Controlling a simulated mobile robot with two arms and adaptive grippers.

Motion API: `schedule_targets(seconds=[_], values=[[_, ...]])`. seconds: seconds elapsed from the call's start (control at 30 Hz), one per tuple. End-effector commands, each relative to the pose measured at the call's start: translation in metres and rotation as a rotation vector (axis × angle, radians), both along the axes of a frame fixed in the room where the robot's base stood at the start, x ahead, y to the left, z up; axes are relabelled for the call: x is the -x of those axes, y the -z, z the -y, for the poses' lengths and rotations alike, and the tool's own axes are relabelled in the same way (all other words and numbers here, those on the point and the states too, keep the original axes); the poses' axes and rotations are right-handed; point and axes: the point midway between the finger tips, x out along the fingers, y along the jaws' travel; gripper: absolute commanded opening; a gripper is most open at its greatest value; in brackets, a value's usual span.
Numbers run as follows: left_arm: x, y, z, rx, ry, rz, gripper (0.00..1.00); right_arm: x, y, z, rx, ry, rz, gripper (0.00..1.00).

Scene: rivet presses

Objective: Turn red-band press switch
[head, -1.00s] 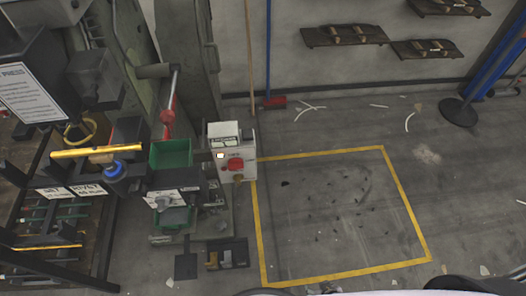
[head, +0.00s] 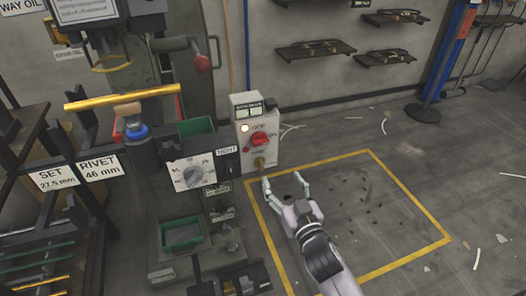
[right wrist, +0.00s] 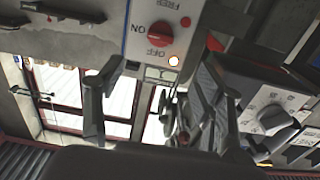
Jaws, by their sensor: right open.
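A red rotary switch (head: 258,139) sits on the front of a pale control box (head: 242,108) at the side of the press. A lit white lamp (head: 245,128) is beside it. In the right wrist view the red switch (right wrist: 158,34) shows upside down, between ON and OFF lettering. My right gripper (head: 282,178) is open and empty, with its fingers spread, below and to the right of the box and apart from it. Its fingers also show in the right wrist view (right wrist: 150,92). I cannot make out a red band on the press. My left gripper is out of view.
A brass-coloured knob (head: 259,163) sits below the switch. A dial panel (head: 190,173) and a green bin (head: 183,234) are to the left.

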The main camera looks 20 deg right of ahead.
Motion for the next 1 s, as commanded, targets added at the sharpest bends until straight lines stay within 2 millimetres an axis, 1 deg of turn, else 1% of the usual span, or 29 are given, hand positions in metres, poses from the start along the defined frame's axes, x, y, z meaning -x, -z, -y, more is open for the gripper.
schedule_targets(seconds=[0.03,0.23,0.5,0.6,0.7,0.8,1.0], values=[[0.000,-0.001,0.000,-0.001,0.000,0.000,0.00,-0.009,-0.002,-0.001,0.001,-0.001,0.003,0.63],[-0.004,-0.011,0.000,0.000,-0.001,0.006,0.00,-0.052,-0.001,-0.002,0.003,0.000,0.002,0.63],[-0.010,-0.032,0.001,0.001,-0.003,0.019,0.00,-0.110,0.000,-0.004,0.003,0.000,0.000,0.63],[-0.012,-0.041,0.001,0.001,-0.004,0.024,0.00,-0.129,0.001,-0.004,0.003,0.000,-0.001,0.63],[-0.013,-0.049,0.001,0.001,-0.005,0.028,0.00,-0.143,0.001,-0.005,0.001,0.000,-0.001,0.63],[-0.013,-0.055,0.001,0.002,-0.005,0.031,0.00,-0.153,0.001,-0.005,0.001,0.000,-0.002,0.63],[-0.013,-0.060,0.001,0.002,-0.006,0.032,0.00,-0.160,0.000,-0.006,0.002,0.000,-0.003,0.63]])
